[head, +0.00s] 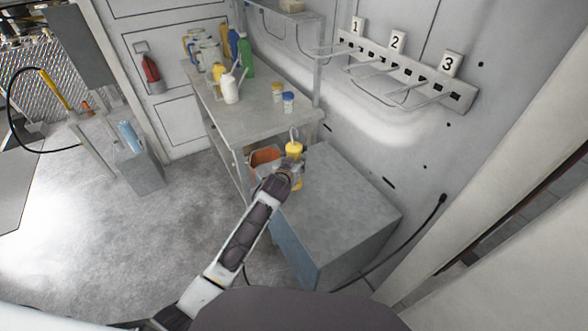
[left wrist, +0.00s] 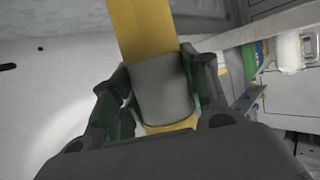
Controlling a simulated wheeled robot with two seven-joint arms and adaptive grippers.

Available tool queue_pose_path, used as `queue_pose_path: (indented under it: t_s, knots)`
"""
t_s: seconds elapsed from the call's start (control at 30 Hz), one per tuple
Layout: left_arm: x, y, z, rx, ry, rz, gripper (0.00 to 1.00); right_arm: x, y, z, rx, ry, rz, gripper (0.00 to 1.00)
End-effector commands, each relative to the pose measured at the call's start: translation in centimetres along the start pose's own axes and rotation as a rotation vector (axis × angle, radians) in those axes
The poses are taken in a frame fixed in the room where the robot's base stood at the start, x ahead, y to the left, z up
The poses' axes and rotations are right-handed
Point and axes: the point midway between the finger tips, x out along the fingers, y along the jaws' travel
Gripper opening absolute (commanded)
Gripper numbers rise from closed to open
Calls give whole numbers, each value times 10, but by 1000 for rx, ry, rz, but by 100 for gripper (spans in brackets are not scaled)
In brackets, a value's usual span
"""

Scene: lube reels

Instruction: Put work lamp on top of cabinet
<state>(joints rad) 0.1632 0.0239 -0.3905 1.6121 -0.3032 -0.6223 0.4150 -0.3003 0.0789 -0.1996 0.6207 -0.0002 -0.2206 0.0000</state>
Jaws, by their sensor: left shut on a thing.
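The work lamp (head: 294,149) is yellow with a hook at its top. My left gripper (head: 289,172) is shut around its middle and holds it roughly upright. In the left wrist view the yellow lamp body (left wrist: 147,30) passes between the gripper's fingers (left wrist: 162,92), with a grey section between them. The cabinet (head: 335,205) is a low grey-blue box with a flat, bare top. The lamp shows over the far left part of that top; the gripper hides part of it, and I cannot tell whether it touches. My right gripper is not in view.
A workbench (head: 262,122) with bottles, cans and small jars stands behind the cabinet. An orange bin (head: 264,158) sits beneath it. Numbered wall hooks (head: 405,68) stick out above. A black cable (head: 420,228) runs along the cabinet's right side.

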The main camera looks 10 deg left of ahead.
Motion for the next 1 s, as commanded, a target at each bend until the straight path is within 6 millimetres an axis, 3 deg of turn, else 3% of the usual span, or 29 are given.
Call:
queue_pose_path:
  t_s: [0.17, 0.5, 1.0]
  knots:
    - [2, 0, 4, 0, 4, 1, 2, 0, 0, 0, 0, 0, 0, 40]
    - [13, 0, 31, 0, 4, 1, 2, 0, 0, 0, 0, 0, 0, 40]
    - [15, 0, 35, 0, 4, 1, 2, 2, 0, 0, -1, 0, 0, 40]
